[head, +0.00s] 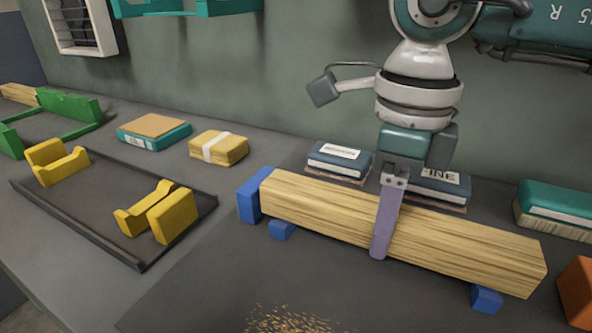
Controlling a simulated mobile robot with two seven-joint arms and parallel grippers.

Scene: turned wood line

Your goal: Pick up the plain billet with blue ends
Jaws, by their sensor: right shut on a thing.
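The long pale wooden billet (320,208) lies across the bench at the right of the head view. Its right end shows bare wood. A blue block (249,197) is at its left end; I cannot tell whether it is part of the billet or only touches it. Small blue supports show under the billet, one near the left (282,230) and one near the right (487,299). My right gripper (389,213) points down and is shut on the billet near its middle. One purple finger shows on the near side; the other is hidden behind the wood. My left gripper is out of view.
Books (340,156) lie close behind the billet, and a teal book (557,205) at right. An orange block (578,291) is near its right end. A dark tray (95,209) with yellow cradles (175,214) is left. Wood shavings (288,321) lie in front.

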